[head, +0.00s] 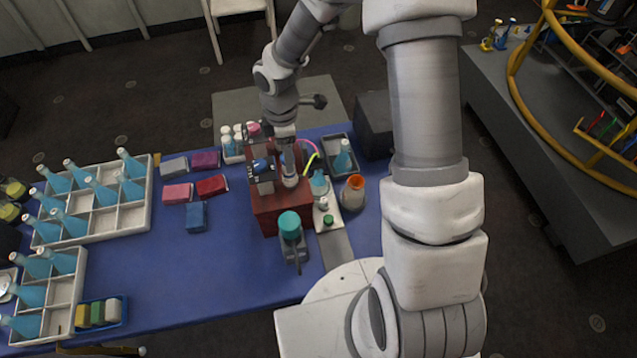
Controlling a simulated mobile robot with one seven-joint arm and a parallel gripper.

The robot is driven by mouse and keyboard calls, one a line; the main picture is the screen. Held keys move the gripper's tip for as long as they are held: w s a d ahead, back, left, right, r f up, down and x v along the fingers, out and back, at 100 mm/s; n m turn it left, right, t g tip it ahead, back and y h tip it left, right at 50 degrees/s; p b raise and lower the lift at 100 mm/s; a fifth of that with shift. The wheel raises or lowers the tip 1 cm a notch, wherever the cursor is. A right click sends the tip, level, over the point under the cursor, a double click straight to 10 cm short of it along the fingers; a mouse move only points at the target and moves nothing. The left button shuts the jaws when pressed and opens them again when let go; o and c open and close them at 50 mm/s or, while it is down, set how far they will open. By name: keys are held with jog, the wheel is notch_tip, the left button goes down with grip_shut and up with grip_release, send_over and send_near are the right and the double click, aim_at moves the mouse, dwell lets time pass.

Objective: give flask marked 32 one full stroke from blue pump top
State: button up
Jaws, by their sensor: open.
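My gripper (264,178) is open above the red block (268,210) in the middle of the blue table. A small blue part, perhaps the blue pump top (261,165), shows right at the gripper; I cannot tell whether it lies between the fingers. A pale blue flask (319,184) stands just right of the red block. Another blue flask (343,158) stands in a dark tray at the back right. Several blue flasks (75,174) stand in the white divided crates at the left. No number marks are readable, so I cannot tell which flask is 32.
A teal-topped container (290,227) stands in front of the red block. An orange-rimmed vessel (352,192) stands to the right. Coloured cloths or packets, one red (212,186), lie left of the block. The blue table (190,265) is clear at front centre.

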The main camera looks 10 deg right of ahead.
jog(key=shift+r, duration=0.15)
notch_tip(320, 180, up, 7)
jog(key=p, duration=0.5)
jog(key=shift+p, duration=0.4)
jog(key=shift+c, duration=0.2)
dwell(1.2)
